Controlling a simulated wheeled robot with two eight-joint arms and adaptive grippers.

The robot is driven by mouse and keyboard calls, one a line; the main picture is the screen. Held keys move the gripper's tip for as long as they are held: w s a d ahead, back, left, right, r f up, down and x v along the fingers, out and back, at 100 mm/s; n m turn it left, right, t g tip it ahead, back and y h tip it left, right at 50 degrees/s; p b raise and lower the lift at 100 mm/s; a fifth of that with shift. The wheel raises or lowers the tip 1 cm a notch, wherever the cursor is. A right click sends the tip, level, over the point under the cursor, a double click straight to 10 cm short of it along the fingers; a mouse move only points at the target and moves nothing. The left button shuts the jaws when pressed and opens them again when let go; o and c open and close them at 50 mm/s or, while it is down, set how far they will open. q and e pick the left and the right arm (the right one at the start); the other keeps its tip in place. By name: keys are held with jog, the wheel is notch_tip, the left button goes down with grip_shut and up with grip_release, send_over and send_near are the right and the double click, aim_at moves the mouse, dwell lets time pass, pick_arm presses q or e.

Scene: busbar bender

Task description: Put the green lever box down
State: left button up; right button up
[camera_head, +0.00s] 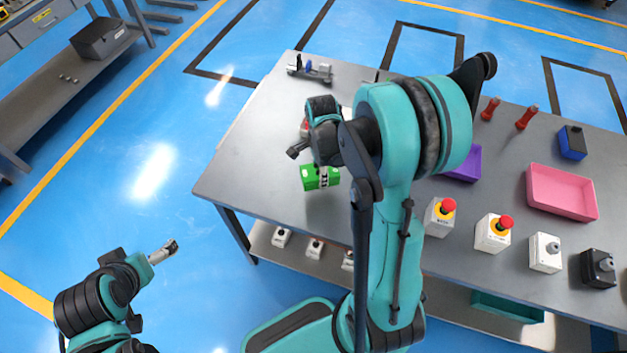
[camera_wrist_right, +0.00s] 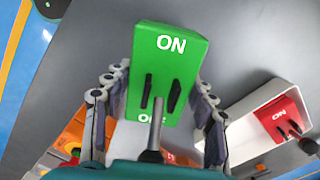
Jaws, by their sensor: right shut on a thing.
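The green lever box (camera_head: 311,179) is in my right gripper (camera_head: 322,166), over the left part of the grey table (camera_head: 260,150) in the head view. In the right wrist view the green lever box (camera_wrist_right: 172,66) sits between the two fingers of my right gripper (camera_wrist_right: 155,100), with "ON" on its face and a lever pointing towards the camera. I cannot tell whether its underside touches the table. My left gripper (camera_head: 164,251) is off the table at the lower left, apart from everything. Its jaw opening is too small to judge.
A red box (camera_wrist_right: 283,118) in a white tray (camera_wrist_right: 240,108) and an orange object (camera_wrist_right: 72,132) are near the held box. A pink tray (camera_head: 562,192), a purple tray (camera_head: 462,164), a blue box (camera_head: 572,142) and several button boxes stand right. The table's front left is bare.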

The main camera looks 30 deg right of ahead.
jog(key=shift+w+a+f, duration=0.3)
jog(key=shift+w+f, duration=0.1)
jog(key=shift+w, duration=0.1)
jog(key=shift+w+a+f, duration=0.25)
jog(key=shift+w+f, duration=0.1)
jog(key=shift+w, duration=0.15)
notch_tip(320, 180, down, 4)
jog(key=shift+r+b, duration=0.25)
jog(key=shift+b, duration=0.55)
jog(key=shift+f, duration=0.15)
jog(key=shift+s, duration=0.1)
jog(key=shift+f, duration=0.15)
jog(key=o, duration=1.4)
